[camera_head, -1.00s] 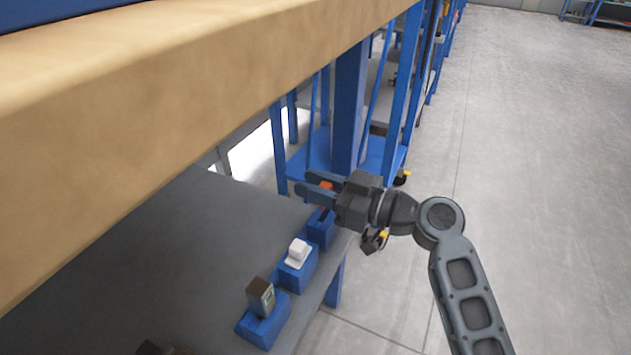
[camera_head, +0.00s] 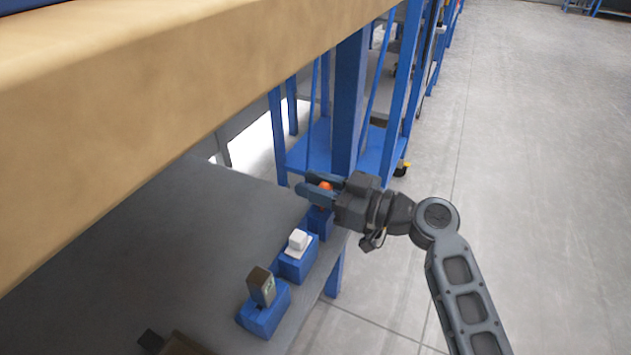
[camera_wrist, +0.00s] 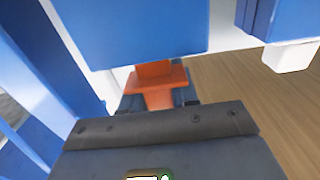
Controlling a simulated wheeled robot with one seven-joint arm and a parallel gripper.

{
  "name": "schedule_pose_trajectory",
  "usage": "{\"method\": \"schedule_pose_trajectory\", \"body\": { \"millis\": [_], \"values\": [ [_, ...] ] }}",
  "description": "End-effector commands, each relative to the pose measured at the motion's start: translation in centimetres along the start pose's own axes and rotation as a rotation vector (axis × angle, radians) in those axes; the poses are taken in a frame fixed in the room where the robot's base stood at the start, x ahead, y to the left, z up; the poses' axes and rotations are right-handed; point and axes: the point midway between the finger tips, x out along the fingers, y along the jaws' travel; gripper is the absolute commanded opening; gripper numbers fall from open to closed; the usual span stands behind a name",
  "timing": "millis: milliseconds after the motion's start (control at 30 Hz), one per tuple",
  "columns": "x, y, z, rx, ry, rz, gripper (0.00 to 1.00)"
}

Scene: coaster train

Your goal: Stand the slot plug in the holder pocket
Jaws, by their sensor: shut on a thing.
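An orange piece, which I take to be the slot plug (camera_head: 326,186), is between my gripper's fingers (camera_head: 322,190). My gripper is shut on it from the right side. In the wrist view the orange plug (camera_wrist: 155,84) shows a wide flange and a narrower stem by the dark jaw. A blue holder (camera_head: 319,222) is directly below the gripper at the shelf's far right corner. The blue block close to the plug in the wrist view (camera_wrist: 140,35) seems to be this holder. The fingers and holder hide the plug's lower end, so I cannot tell whether it is seated.
Two more blue holders stand nearer on the grey shelf (camera_head: 190,240), one with a white block (camera_head: 298,241), one with a brown-grey block (camera_head: 262,286). A wooden tabletop (camera_head: 150,120) overhangs the shelf. A blue post (camera_head: 348,100) rises behind. Floor at right is clear.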

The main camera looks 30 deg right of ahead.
Motion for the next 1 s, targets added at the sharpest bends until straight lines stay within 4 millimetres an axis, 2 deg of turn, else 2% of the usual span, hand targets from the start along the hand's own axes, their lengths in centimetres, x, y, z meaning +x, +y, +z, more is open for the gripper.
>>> {"method": "schedule_pose_trajectory", "body": {
  "millis": [733, 767, 1000],
  "values": [
    [0.0, 0.0, 1.3, 0.0, 0.001, 0.0, 0.0],
    [0.0, 0.0, 1.3, 0.0, 0.001, 0.0, 0.31],
    [0.0, 0.0, 1.3, 0.0, 0.001, 0.0, 0.54]
  ]
}}
